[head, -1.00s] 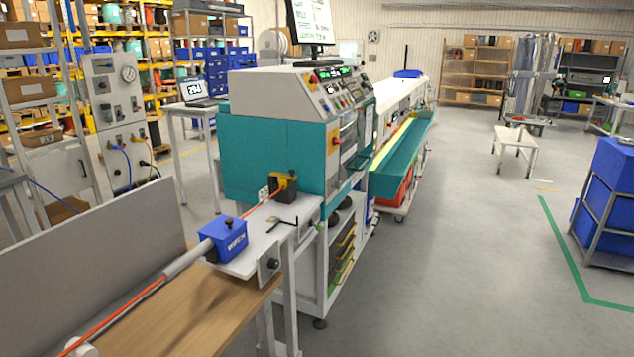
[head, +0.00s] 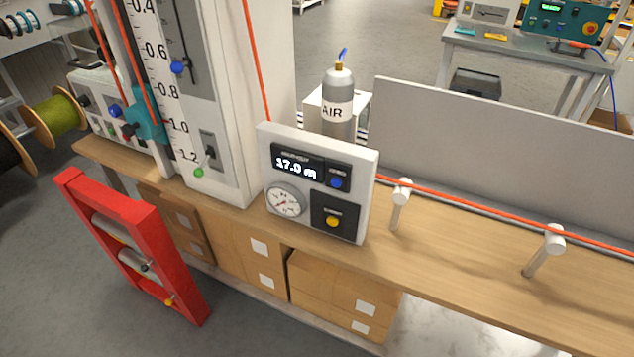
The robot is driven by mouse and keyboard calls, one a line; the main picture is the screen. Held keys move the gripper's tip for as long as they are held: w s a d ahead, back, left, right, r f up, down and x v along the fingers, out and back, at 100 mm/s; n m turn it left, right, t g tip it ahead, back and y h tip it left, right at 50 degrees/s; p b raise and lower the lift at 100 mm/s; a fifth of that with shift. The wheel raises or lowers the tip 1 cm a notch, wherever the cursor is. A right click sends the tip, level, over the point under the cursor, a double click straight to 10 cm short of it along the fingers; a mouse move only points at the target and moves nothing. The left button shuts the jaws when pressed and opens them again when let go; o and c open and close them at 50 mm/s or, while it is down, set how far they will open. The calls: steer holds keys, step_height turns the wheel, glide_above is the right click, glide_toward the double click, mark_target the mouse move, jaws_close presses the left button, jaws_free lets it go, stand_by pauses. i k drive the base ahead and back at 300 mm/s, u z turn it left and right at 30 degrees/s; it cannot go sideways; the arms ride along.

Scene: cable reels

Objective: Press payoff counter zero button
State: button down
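A pale counter panel (head: 320,178) stands upright on the wooden bench in the middle of the head view. Its dark display (head: 297,167) reads about 17.0 m; the small label above it is too blurred to read surely. A blue button (head: 337,183) sits right of the display under a small, unreadable label. A yellow button (head: 333,221) on a black plate is below it, beside a round dial gauge (head: 285,200). My gripper is not in view.
An orange cable (head: 456,196) runs over white rollers on the bench (head: 455,255), right of the panel. A grey AIR bottle (head: 338,105) stands behind it. A tall scale column (head: 180,110) and a red frame (head: 130,250) are left. Cardboard boxes (head: 335,290) sit below.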

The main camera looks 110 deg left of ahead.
mark_target(335, 182)
steer(key=z, duration=5.3)
steer(key=i, duration=0.05)
steer(key=z, duration=1.3)
